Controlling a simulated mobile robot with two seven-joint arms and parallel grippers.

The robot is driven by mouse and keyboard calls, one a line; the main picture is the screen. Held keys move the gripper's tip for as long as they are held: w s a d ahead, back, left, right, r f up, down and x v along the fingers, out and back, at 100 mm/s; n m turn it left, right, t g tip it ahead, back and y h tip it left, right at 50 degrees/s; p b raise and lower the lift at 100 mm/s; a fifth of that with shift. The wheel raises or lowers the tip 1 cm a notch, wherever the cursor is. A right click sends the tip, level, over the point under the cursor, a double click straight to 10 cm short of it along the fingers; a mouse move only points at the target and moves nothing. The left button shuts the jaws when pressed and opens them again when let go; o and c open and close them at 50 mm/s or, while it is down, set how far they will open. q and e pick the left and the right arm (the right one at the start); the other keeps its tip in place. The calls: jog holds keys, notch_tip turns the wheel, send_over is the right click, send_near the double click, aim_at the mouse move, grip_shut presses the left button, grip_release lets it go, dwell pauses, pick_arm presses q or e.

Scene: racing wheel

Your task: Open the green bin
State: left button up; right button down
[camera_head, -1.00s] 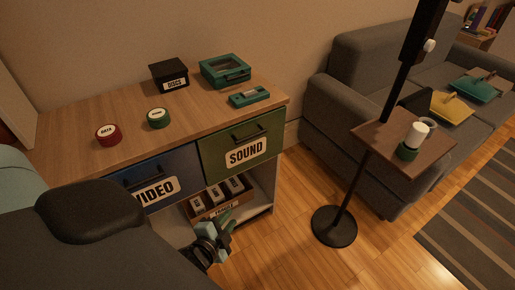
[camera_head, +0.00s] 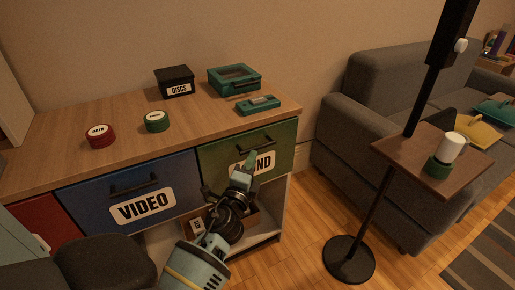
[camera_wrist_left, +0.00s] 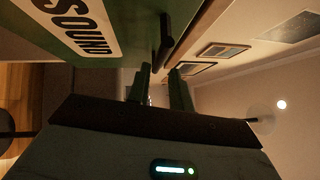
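The green bin (camera_head: 278,142) is the closed drawer front labelled SOUND at the right of the wooden cabinet. Its dark bar handle (camera_head: 255,143) runs along the upper front. My left gripper (camera_head: 245,172) is in front of the bin, just below the handle, and covers part of the label. In the left wrist view the two fingers (camera_wrist_left: 161,84) are apart and empty. The handle (camera_wrist_left: 163,42) lies just ahead, in line with the gap between them. The green front with SOUND (camera_wrist_left: 85,22) fills the upper left there. My right gripper is not in view.
A blue VIDEO drawer (camera_head: 114,193) is to the left, with a red one (camera_head: 42,217) beyond. The cabinet top (camera_head: 200,119) holds small boxes and round tins. An open shelf is below the green bin. A stand with a small wooden table (camera_head: 420,172) is at right.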

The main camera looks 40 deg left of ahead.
aim_at(257, 147)
pick_arm(q)
jog(key=shift+x, duration=3.1)
jog(key=shift+c, duration=0.4)
grip_shut()
